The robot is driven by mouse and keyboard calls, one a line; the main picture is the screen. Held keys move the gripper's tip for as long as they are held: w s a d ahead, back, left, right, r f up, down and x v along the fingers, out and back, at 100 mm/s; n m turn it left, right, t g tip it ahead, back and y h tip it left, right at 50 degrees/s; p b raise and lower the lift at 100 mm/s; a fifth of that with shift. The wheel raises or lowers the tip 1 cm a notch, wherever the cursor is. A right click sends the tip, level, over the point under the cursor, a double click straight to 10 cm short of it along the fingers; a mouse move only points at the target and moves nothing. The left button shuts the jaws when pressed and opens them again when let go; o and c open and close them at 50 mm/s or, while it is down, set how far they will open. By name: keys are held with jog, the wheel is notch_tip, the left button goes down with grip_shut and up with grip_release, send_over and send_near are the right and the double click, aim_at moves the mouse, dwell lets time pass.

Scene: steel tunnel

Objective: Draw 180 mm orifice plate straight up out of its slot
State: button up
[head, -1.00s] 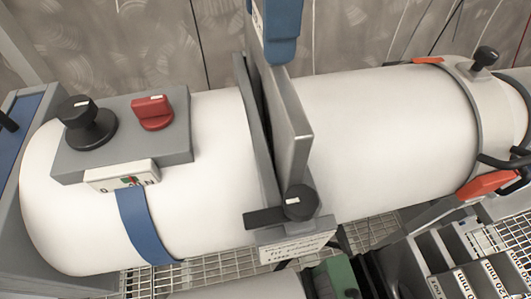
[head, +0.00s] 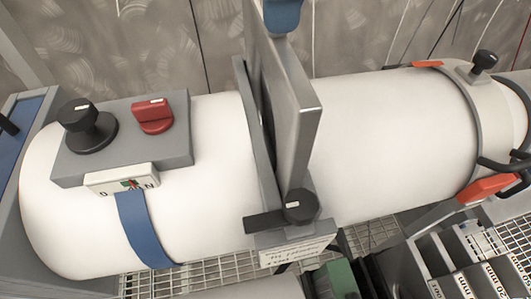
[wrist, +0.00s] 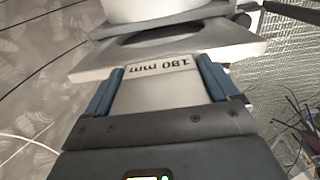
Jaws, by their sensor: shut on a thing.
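The 180 mm orifice plate (head: 300,130) is a grey metal slab standing upright in the slot (head: 262,165) of the white pipe, part of it rising well above the pipe. In the wrist view, its tab is marked "180 mm" (wrist: 160,68), and part of its dark round bore shows beyond. My gripper (wrist: 160,82) is shut on the tab, with a blue finger on each side. In the head view, only a blue finger (head: 283,15) shows at the top edge, above the plate. The plate's lower part is hidden in the slot.
A black knob with a lever (head: 298,206) sits at the slot's front, above a white label (head: 297,250). A grey box (head: 122,130) with black and red knobs is on the pipe's left. A rack (head: 465,275) with labelled plates stands at lower right.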

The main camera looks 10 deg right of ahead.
jog(key=shift+r, duration=3.5)
